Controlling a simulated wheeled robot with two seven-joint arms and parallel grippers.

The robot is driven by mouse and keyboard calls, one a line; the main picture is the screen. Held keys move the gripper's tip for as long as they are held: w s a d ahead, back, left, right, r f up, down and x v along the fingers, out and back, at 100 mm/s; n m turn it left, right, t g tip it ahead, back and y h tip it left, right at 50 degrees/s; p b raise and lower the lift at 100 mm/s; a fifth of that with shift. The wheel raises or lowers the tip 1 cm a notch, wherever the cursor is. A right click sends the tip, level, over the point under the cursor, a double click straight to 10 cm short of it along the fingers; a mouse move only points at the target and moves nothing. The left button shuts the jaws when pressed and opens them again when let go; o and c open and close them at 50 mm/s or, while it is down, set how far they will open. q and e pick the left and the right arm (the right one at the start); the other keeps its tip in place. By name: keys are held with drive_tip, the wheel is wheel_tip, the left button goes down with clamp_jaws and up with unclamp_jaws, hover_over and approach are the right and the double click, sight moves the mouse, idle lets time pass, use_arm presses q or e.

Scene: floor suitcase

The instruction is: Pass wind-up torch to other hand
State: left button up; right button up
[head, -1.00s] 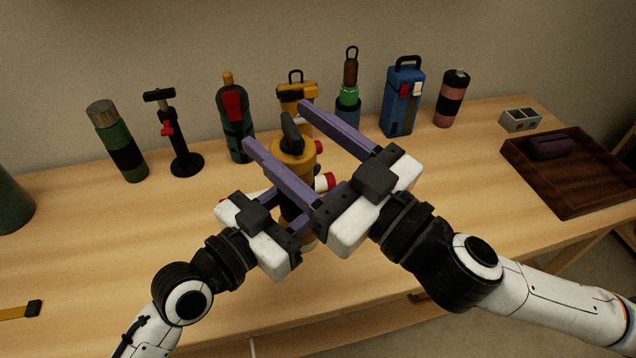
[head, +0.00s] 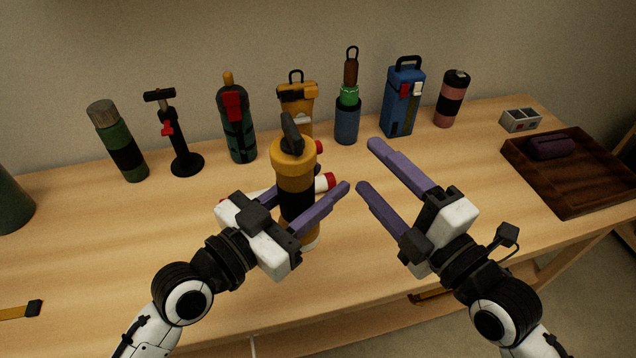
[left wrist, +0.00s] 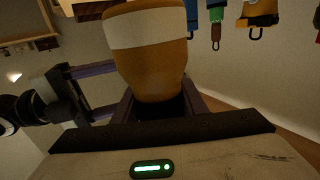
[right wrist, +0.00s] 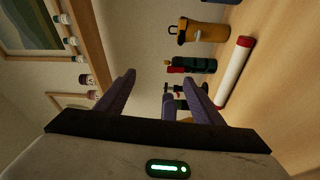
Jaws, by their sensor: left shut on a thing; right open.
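The wind-up torch (head: 294,165) is a yellow-orange cylinder with a black band and a black handle on top. It is upright in my left gripper (head: 308,188), whose purple fingers are shut around its black middle, in front of the back row of objects. In the left wrist view the torch (left wrist: 147,60) fills the upper middle and shows a pale band. My right gripper (head: 366,166) is open and empty, to the right of the torch and apart from it. In the right wrist view its fingers (right wrist: 160,95) are spread with nothing gripped between them.
A red-ended white cylinder (head: 325,183) lies on the table (head: 440,165) behind the torch. Several bottles and tools, including a green flask (head: 118,140) and a blue box (head: 403,98), stand along the back. A dark tray (head: 585,185) is at right. The front right table is clear.

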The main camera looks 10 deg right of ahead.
drive_tip(key=s+d+f+g+h, duration=0.1)
drive_tip(key=s+d+f, duration=0.1)
drive_tip(key=f, duration=0.3)
drive_tip(key=s+d+f+m+g+h, duration=0.1)
drive_tip(key=s+d+f+g+h, duration=0.1)
drive_tip(key=f, duration=0.4)
drive_tip(key=s+d+f+m+g+h, duration=0.1)
drive_tip(key=s+d+f+h, duration=0.1)
drive_tip(key=f, duration=0.4)
drive_tip(key=shift+s+g, duration=0.3)
drive_tip(key=shift+s, duration=0.2)
drive_tip(key=s+d+f+m+g+h, duration=0.3)
drive_tip(key=s+d+f+m, duration=0.15)
drive_tip(key=s+f, duration=0.45)
drive_tip(key=a+f+m+y, duration=0.3)
drive_tip(key=a+f+m, duration=0.6)
drive_tip(key=m, duration=0.3)
drive_tip(key=shift+w+a+m+g+y, duration=0.25)
drive_tip(key=shift+w+m+g+y, duration=0.1)
drive_tip(key=shift+g+y, duration=0.05)
